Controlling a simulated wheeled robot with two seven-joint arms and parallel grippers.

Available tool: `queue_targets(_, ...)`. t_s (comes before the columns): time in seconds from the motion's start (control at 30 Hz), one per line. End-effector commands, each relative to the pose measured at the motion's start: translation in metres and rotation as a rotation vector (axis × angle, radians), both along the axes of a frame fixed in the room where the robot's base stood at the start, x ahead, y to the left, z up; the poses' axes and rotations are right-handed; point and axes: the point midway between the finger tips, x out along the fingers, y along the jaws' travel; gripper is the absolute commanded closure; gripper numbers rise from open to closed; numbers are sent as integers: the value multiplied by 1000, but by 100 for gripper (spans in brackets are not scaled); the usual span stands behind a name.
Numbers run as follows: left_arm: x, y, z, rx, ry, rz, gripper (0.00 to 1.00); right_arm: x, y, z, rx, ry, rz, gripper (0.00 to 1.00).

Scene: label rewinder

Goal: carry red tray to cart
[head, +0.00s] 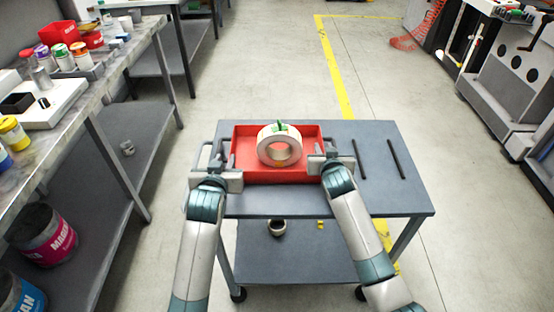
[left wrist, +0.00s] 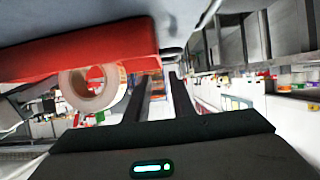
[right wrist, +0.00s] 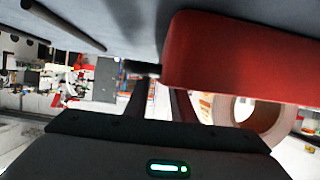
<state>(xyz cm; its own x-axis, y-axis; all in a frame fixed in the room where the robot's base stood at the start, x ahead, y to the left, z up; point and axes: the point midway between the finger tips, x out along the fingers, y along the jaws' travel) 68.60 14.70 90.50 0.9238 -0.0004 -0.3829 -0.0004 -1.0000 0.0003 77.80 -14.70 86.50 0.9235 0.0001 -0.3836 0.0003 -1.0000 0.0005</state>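The red tray (head: 240,166) lies flat on the top of the grey cart (head: 405,205). A white tape roll (head: 267,151) with a green piece on top stands in it. My left gripper (head: 215,166) is at the tray's left side wall, with its fingers apart. In the left wrist view the tray (left wrist: 90,50) is beside the fingers (left wrist: 158,78). My right gripper (head: 330,162) is at the right side wall, fingers also apart. In the right wrist view the tray (right wrist: 240,60) hides the tip of one finger; the other finger (right wrist: 160,80) shows outside the wall.
Two dark bars (head: 396,160) lie on the cart top right of the tray. The cart's lower shelf holds a dark ring (head: 277,228) and small yellow pieces (head: 320,224). A workbench (head: 95,90) runs along the left. Machines (head: 505,80) stand at right. The floor beyond is clear.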

Motion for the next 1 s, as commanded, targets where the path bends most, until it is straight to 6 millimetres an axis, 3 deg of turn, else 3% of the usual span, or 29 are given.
queue_targets(0.6,0,0,0,0,0,0,78,-83,0,34,1,-1,1,78)
queue_targets(1.0,0,0,0,0,0,0,78,-92,0,38,0,0,0,78)
